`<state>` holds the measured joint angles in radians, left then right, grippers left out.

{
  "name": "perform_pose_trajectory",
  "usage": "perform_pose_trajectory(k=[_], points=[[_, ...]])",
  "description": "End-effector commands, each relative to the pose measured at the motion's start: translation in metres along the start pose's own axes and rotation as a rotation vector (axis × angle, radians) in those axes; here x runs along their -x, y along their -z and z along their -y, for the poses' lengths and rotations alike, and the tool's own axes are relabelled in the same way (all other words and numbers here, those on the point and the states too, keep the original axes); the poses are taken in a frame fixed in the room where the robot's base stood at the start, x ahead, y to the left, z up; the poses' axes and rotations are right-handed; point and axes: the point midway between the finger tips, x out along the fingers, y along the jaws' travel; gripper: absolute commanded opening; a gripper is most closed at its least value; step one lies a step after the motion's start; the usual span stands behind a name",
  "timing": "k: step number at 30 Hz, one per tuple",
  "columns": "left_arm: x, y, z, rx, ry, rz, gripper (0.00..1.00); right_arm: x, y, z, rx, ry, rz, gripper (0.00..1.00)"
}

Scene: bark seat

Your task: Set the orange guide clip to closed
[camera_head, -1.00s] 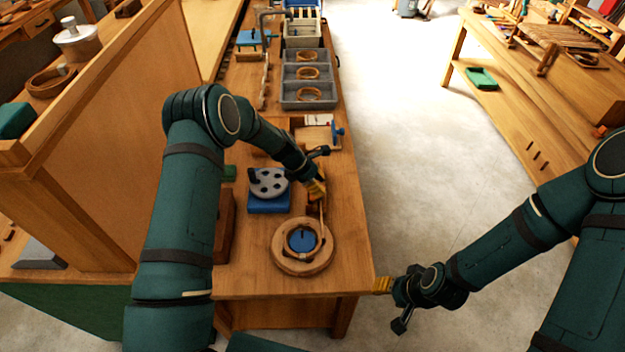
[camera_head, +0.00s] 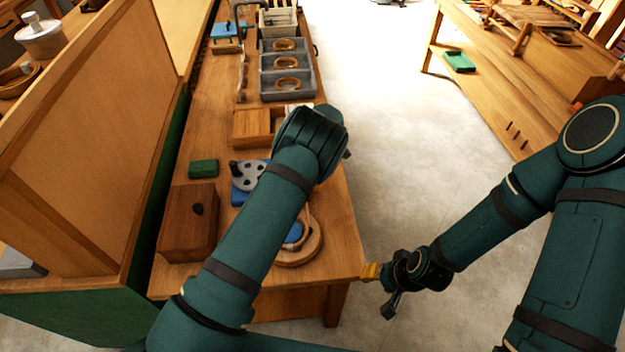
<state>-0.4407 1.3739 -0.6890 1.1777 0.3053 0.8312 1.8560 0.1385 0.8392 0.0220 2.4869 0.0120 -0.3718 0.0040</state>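I cannot make out an orange guide clip on the bench; my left arm covers part of the work area. The round wooden ring fixture (camera_head: 313,250) with a blue disc (camera_head: 294,233) stands near the bench's front end, partly behind that arm. The blue base with a grey holed disc (camera_head: 247,176) is also partly covered. My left gripper is hidden behind its own arm. My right gripper (camera_head: 370,272) hangs just off the bench's right front corner, away from the fixtures. Its yellow fingertips are too small to tell open from shut.
A dark wooden box (camera_head: 187,222) and a green block (camera_head: 203,168) sit on the bench's left side. A light wooden box (camera_head: 252,127) and grey trays with rings (camera_head: 287,62) stand farther back. Open floor (camera_head: 385,130) lies right of the bench.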

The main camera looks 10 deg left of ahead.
Motion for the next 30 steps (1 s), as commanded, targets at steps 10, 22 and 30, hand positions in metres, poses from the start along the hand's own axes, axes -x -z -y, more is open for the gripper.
perform_pose_trajectory(k=[10,22,30], points=[[-0.0038,0.0001,0.0016,0.0,0.005,-0.024,0.0,-0.0026,-0.0002,-0.0008,0.0,-0.001,0.0,0.47],[-0.0031,-0.0001,0.0013,0.0,0.004,-0.022,0.67,-0.0025,-0.0002,-0.0007,0.001,0.0,0.0,0.47],[0.0027,-0.0006,0.0003,0.0,0.002,-0.021,0.67,-0.0023,-0.0003,-0.0006,0.001,0.0,0.0,0.47]])
